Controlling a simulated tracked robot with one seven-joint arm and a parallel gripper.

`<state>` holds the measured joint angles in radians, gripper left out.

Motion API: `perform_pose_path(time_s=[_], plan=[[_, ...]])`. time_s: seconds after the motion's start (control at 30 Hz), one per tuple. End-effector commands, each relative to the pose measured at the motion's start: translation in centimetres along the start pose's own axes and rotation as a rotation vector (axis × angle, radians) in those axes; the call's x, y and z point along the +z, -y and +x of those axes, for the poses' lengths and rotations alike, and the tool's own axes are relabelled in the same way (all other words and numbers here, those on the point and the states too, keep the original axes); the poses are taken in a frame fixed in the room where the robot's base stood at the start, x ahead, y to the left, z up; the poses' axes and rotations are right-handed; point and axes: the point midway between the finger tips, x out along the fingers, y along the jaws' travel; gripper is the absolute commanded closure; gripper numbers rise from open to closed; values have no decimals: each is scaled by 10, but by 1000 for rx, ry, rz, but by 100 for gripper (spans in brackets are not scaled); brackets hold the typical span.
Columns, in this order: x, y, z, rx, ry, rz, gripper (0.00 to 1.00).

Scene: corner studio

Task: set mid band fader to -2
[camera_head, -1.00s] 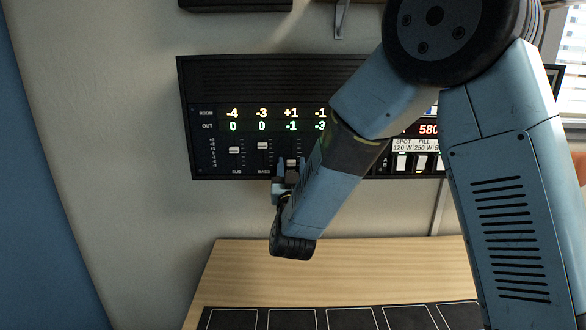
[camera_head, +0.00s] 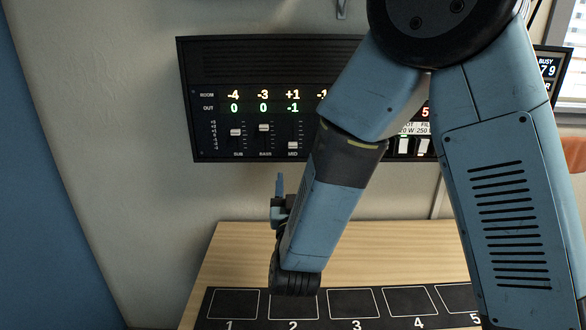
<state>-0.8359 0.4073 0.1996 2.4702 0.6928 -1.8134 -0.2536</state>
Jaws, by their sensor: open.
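The black wall panel (camera_head: 210,75) carries a row of faders. The mid fader (camera_head: 293,145) is the third from the left, labelled MID, with its white cap low in its slot. Above it the ROOM row reads +1 and the OUT row reads -1. The sub fader (camera_head: 236,132) and bass fader (camera_head: 264,128) sit higher, both with OUT at 0. My gripper (camera_head: 280,188) is below the panel, apart from the mid fader, with a finger pointing up. It is open and holds nothing visible. My arm hides the faders farther right.
A wooden table (camera_head: 235,240) stands below the panel. A black strip (camera_head: 325,325) with numbered squares lies along its front. White switches (camera_head: 403,146) show at the panel's right, partly behind my arm. A window is at the far right.

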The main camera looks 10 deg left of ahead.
Motion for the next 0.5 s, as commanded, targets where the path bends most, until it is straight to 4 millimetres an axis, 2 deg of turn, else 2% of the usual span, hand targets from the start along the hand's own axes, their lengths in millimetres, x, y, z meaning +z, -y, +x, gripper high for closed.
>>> perform_pose_path(time_s=[0.2,0.5], plan=[[0,0,-23,-1,0,0,49],[0,0,-27,1,0,0,49]])
